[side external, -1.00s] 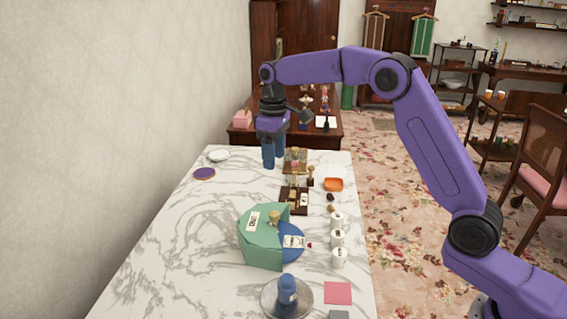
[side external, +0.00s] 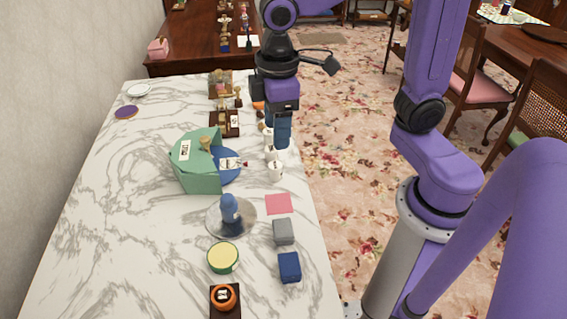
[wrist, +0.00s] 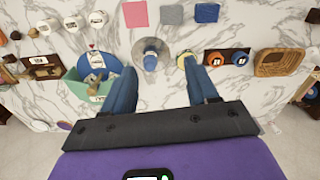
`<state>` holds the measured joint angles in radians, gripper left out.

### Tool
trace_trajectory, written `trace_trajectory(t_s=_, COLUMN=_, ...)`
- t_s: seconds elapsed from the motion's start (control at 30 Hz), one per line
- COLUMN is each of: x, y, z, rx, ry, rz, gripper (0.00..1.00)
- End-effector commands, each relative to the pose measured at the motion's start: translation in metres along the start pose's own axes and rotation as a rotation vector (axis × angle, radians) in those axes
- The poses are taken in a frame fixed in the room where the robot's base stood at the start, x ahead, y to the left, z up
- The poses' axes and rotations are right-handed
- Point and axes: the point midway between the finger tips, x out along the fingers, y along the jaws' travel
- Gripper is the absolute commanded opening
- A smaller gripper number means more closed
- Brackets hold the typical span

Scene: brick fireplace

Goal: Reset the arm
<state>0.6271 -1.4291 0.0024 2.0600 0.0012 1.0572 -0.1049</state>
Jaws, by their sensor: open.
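My arm is purple, and it folds back along the right side of the marble table in the side external view. My gripper (side external: 278,137) hangs down over the table's right edge, beside the white cups. Its blue fingers are spread with nothing between them, as the wrist view of the gripper (wrist: 159,66) shows. The wrist camera looks down on the table from above. The fingers hide part of the cups in the side external view.
The marble table (side external: 110,190) holds a green box (side external: 196,178), white cups (side external: 275,172), a silver plate (side external: 213,222) with a blue object (side external: 229,208), a pink square (side external: 278,204), grey block (side external: 283,232), blue block (side external: 289,267) and yellow-topped round container (side external: 223,258). The table's left side is largely bare.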

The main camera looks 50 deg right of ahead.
Motion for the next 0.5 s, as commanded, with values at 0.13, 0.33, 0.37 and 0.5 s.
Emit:
trace_trajectory(t_s=0.13, x=0.009, y=-0.029, z=0.048, rx=-0.067, ry=0.003, rz=-0.002, gripper=0.58)
trace_trajectory(t_s=0.33, x=0.023, y=-0.055, z=0.106, rx=-0.143, ry=0.007, rz=-0.005, gripper=0.58)
trace_trajectory(t_s=0.37, x=0.025, y=-0.057, z=0.113, rx=-0.152, ry=0.008, rz=-0.006, gripper=0.58)
trace_trajectory(t_s=0.5, x=0.032, y=-0.065, z=0.135, rx=-0.181, ry=0.008, rz=-0.007, gripper=0.58)
